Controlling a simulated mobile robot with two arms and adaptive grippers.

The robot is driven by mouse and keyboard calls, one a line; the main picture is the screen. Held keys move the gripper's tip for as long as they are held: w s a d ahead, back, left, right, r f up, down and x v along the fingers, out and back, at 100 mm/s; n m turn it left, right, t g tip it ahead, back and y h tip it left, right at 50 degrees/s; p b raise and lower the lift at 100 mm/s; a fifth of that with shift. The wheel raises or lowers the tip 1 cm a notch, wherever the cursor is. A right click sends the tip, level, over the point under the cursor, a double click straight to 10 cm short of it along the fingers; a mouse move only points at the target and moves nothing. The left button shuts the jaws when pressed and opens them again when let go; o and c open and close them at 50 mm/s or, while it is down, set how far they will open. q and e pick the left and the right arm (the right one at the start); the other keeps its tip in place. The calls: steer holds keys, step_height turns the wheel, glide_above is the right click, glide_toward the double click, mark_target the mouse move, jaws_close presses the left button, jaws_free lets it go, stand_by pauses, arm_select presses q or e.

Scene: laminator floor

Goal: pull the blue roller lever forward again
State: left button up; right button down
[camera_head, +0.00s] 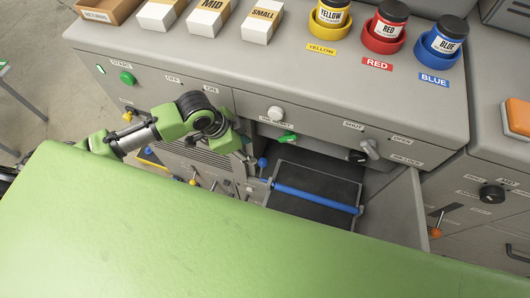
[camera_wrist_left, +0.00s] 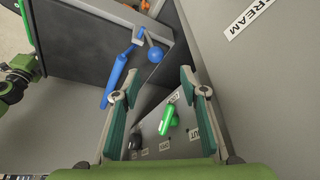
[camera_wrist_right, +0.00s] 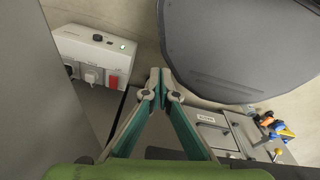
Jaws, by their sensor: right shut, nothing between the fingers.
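The blue roller lever, with a round blue knob (camera_head: 262,162), stands at the left edge of the opened bay, beside a long blue roller (camera_head: 315,199) over a dark bed. In the left wrist view the blue knob (camera_wrist_left: 155,55) shows beyond the fingertips, near the blue roller (camera_wrist_left: 119,75). My left gripper (camera_head: 243,146) is just up and left of the knob in the head view; its fingers are hard to make out there. In the left wrist view my left gripper (camera_wrist_left: 160,76) is open and empty. My right gripper (camera_wrist_right: 160,76) is shut and empty, away from the lever.
A green lever (camera_head: 287,138) and a black knob (camera_head: 358,157) sit above the bay. An open grey door (camera_head: 408,210) flanks its right side. Yellow (camera_head: 329,18), red (camera_head: 384,28) and blue (camera_head: 441,43) jars stand on top. In the right wrist view is a white box (camera_wrist_right: 96,55) with sockets.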

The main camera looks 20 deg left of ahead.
mark_target(261, 161)
arm_select(q)
steer(key=x, duration=0.4)
steer(key=s+x, duration=0.1)
steer(key=x, duration=0.1)
steer(key=shift+d+f, duration=0.2)
steer(key=shift+d, duration=0.25)
steer(key=x, duration=0.3)
steer(key=shift+w+a+f, duration=0.1)
steer(key=shift+w+f, duration=0.05)
steer(key=shift+w, duration=0.1)
steer(key=shift+x, duration=1)
steer(key=shift+f, duration=0.15)
steer(key=shift+w, duration=0.1)
steer(key=c, duration=1.1)
jaws_close()
arm_select(e)
steer(key=s, duration=0.3)
steer(key=shift+d+r, duration=0.2)
steer(key=shift+d, duration=0.1)
